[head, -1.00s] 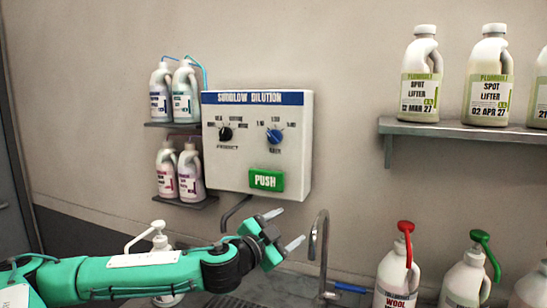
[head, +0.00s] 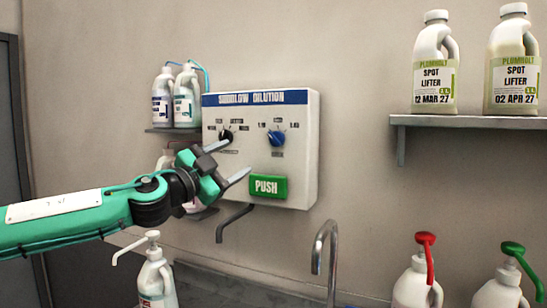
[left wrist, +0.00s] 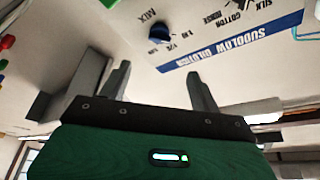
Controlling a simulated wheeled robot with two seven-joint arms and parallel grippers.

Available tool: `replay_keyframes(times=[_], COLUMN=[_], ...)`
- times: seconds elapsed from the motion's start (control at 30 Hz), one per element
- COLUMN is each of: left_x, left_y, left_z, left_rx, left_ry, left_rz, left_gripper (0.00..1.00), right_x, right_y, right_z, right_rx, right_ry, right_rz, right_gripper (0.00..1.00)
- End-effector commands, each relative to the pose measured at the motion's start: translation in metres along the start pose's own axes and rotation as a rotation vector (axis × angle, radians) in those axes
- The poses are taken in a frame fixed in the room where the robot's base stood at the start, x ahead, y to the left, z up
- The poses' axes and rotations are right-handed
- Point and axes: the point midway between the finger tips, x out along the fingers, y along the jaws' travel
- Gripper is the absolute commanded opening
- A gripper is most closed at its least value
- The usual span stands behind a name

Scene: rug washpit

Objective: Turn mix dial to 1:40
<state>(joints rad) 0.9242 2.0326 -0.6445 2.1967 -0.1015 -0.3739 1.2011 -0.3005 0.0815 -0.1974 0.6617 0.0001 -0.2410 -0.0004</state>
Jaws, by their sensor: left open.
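The dilution box (head: 222,183) is a white wall unit with a blue title strip. Its blue mix dial (head: 277,138) sits at the upper right of the face; its exact setting is too small to read. The dial also shows upside down in the left wrist view (left wrist: 160,33), with the word MIX beside it. My left gripper (head: 227,162) is open and empty, in front of the box's lower left part, left of and below the blue dial and apart from it. My right gripper is not in view.
A black product dial (head: 226,136) sits left of the blue one, and a green PUSH button (head: 268,187) below. A spout (head: 233,222) and a tap (head: 325,250) stand underneath. Bottles (head: 187,97) fill shelves on the left; a right shelf (head: 470,121) holds white jugs.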

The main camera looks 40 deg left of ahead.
Motion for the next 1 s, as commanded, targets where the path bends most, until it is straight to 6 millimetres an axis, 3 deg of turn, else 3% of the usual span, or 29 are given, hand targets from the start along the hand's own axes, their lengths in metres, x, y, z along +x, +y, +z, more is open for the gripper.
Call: replay_keyframes(times=[0.23,0.5,1.0], left_x=[0.009,0.043,0.099], left_y=[0.001,0.0,-0.001], left_z=[0.0,-0.001,-0.002], left_rx=[0.001,0.0,-0.003], left_ry=[0.0,0.0,0.001], left_rz=[0.001,0.002,0.002], left_gripper=[0.64,0.64,0.64], right_x=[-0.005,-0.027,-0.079], right_y=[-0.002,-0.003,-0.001], right_z=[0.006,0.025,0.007], right_rx=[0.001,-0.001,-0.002], right_ry=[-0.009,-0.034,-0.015], right_rz=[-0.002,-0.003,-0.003], right_gripper=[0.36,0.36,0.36])
